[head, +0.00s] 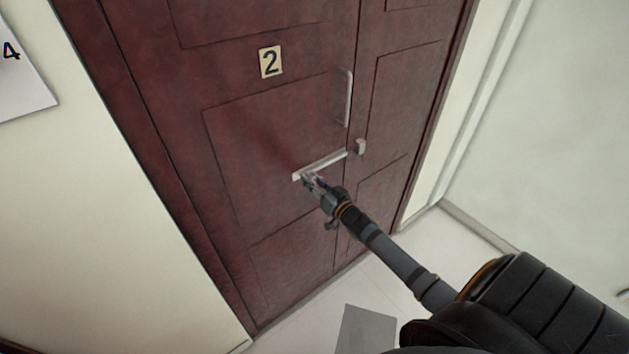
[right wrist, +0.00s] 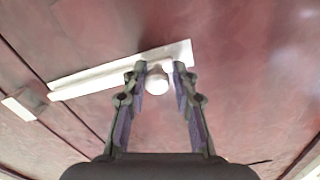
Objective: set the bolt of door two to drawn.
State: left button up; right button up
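The keeper (head: 360,147) is on the right leaf, also in the right wrist view (right wrist: 20,104). A gap shows between bar and keeper, with no rod seen across it. My right gripper (head: 306,178) is at the bar's left end. In the right wrist view its open fingers (right wrist: 160,70) stand either side of the round bolt knob (right wrist: 157,83). My left gripper is out of view.
A vertical pull handle (head: 347,98) is on the left leaf above the bolt. A sheet marked 4 (head: 22,75) is on the pale wall at left. A grey panel (head: 367,330) lies on the pale floor before the door.

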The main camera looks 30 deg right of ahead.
jog(key=shift+o, duration=1.2)
jog(key=shift+a, duration=0.15)
jog(key=shift+o, duration=0.4)
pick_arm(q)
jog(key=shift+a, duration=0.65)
pick_arm(e)
jog(key=s+d, duration=0.1)
jog(key=s, duration=1.1)
